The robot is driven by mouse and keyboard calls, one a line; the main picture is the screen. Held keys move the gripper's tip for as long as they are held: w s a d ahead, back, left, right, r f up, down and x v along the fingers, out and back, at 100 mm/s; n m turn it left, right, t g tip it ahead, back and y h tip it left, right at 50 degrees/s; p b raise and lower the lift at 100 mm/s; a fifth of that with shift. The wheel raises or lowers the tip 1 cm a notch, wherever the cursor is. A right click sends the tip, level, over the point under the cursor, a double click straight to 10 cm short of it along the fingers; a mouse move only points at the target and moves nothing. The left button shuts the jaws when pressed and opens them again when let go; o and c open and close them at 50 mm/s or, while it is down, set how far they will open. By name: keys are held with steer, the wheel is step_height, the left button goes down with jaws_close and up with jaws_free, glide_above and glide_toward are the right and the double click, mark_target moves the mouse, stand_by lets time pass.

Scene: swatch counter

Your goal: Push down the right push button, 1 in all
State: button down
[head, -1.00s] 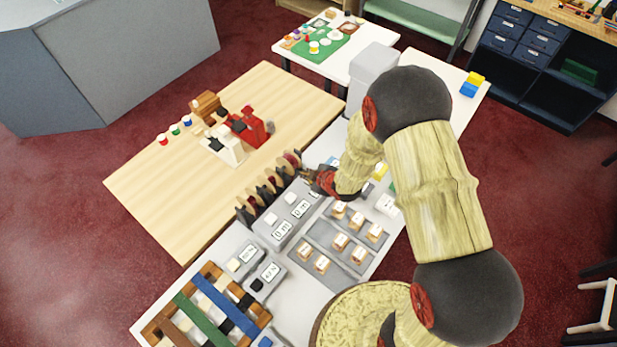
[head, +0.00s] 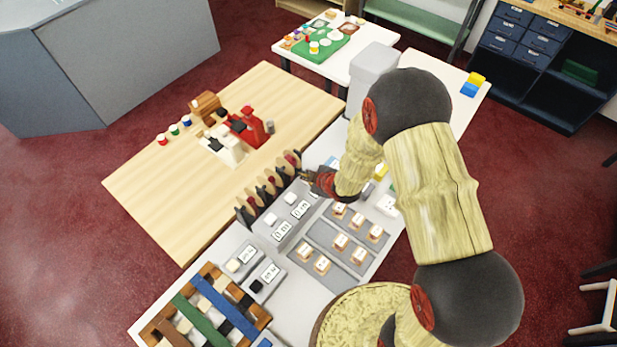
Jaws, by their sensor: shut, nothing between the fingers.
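A grey panel (head: 263,236) on the white counter carries two white square push buttons, a left one (head: 271,219) and a right one (head: 290,199), each with a white label in front. Two smaller grey boxes nearer the front carry a white button (head: 233,265) and a black button (head: 257,285). I cannot tell for certain which pair the task means. My gripper (head: 304,177) is shut and empty, just past the far end of the grey panel, beyond its right white button. It looks apart from both white buttons; its exact height is unclear.
A rack of dark discs (head: 268,188) stands close beside my gripper on the left. Grey trays with small wooden blocks (head: 340,241) lie to the right of the panel. A woven colored-strip frame (head: 205,310) is at the front. A wooden table (head: 150,190) stands left.

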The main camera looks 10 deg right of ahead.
steer(key=shift+f+b, duration=0.45)
steer(key=shift+f, duration=0.1)
stand_by(0.4)
steer(key=shift+r+p, duration=0.95)
steer(key=shift+r, duration=0.55)
step_height(320, 180, up, 5)
steer(key=p, duration=0.3)
stand_by(0.4)
